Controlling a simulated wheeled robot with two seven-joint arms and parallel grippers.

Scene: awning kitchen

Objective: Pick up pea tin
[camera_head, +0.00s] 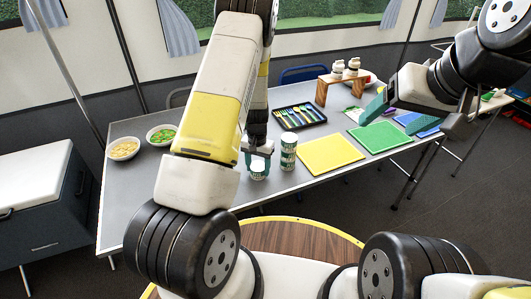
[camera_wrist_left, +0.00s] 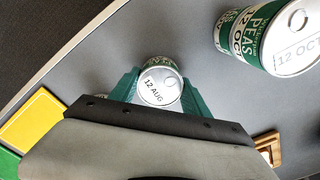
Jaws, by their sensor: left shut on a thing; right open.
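A small tin with a white lid marked 12 AUG (camera_wrist_left: 160,86) and a green label stands between the fingers of my left gripper (camera_head: 257,162). The fingers are shut on its sides, and it is at or just above the grey table top. Its label is mostly hidden. Just right of it in the head view stand stacked green-and-white tins (camera_head: 288,151). In the left wrist view the top one is a PEAS tin (camera_wrist_left: 268,38) marked 12 OCT, apart from the gripper. My right gripper (camera_head: 412,119) is open and empty above the table's right part.
A yellow mat (camera_head: 330,154) and a green mat (camera_head: 380,137) lie right of the tins. A black cutlery tray (camera_head: 299,115) is behind them. Two food bowls (camera_head: 124,149) (camera_head: 161,135) stand at the left. A small wooden stand (camera_head: 343,84) is at the back.

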